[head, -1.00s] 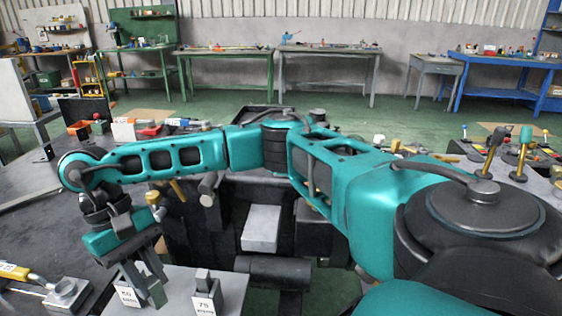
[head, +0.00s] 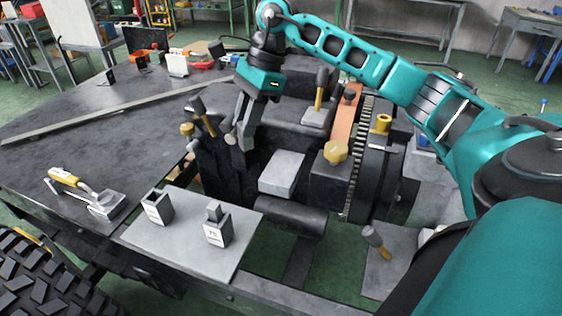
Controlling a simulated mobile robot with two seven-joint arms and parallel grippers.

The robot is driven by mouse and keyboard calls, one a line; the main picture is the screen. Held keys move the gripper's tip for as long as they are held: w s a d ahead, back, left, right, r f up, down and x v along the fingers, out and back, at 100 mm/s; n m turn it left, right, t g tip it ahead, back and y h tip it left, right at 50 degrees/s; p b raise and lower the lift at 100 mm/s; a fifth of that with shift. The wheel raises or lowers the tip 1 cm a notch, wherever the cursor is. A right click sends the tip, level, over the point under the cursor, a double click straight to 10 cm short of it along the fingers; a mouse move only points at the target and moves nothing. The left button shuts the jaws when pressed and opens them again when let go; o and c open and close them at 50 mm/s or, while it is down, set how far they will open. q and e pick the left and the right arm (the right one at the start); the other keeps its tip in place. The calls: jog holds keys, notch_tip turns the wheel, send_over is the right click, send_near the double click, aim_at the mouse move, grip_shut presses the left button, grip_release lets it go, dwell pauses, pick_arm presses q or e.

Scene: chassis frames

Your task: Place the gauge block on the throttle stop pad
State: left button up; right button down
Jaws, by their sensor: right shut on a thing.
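My right gripper (head: 244,134) points down above the dark chassis machinery, near its left end. It is shut on a small grey piece, seemingly the gauge block; its outline is hard to tell from the fingers. On the grey plate (head: 185,265) stand two labelled holders. The left holder (head: 158,207) has an empty-looking notch. The right holder, marked 75 (head: 217,228), has a block with a knob standing in it. No label marks the throttle stop pad, so I cannot tell which part it is. A light grey flat-topped block (head: 283,174) lies just right of and below the gripper.
Levers with dark knobs stand close by, one left of the gripper (head: 201,110) and one to its right (head: 320,88). A yellow-handled tool (head: 85,192) lies on the dark bench.

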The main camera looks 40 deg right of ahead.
jog(key=d+r+m+t+h, duration=0.25)
jog(key=d+r+m, duration=0.35)
jog(key=d+m, duration=0.35)
jog(key=shift+m+t, duration=0.35)
jog(key=shift+m, duration=0.1)
jog(key=shift+w+d+f, duration=0.1)
jog(key=shift+f, duration=4.75)
jog(key=shift+w+d+f, duration=0.1)
jog(key=shift+f, duration=4.7)
jog(key=shift+f+b, duration=0.2)
jog(key=shift+b, duration=0.2)
jog(key=c, duration=0.9)
grip_release()
jog(key=shift+r, duration=0.1)
